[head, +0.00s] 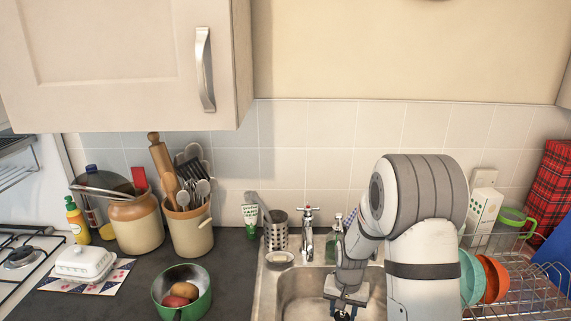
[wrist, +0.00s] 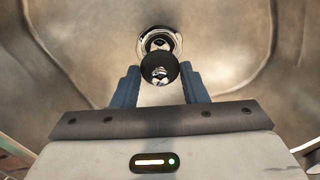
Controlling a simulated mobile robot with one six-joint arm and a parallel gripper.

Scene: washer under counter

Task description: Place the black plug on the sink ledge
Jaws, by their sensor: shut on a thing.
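The black plug (wrist: 148,67) is a round black disc with a shiny metal middle, held between the two blue fingers of my gripper (wrist: 160,78) in the wrist view. The metal drain (wrist: 158,40) in the basin floor shows just beyond the plug and is partly covered by it. In the head view my gripper (head: 345,309) points down into the steel sink (head: 305,292), and the plug is too hidden there to make out. The sink ledge (head: 263,279) runs around the basin, with a small soap dish on its back left corner.
A tap (head: 308,238), a steel utensil holder (head: 275,234) and a green bottle (head: 334,243) stand behind the basin. A dish rack (head: 525,300) with bowls is on the right. A green pot (head: 182,292) with potatoes is on the left counter.

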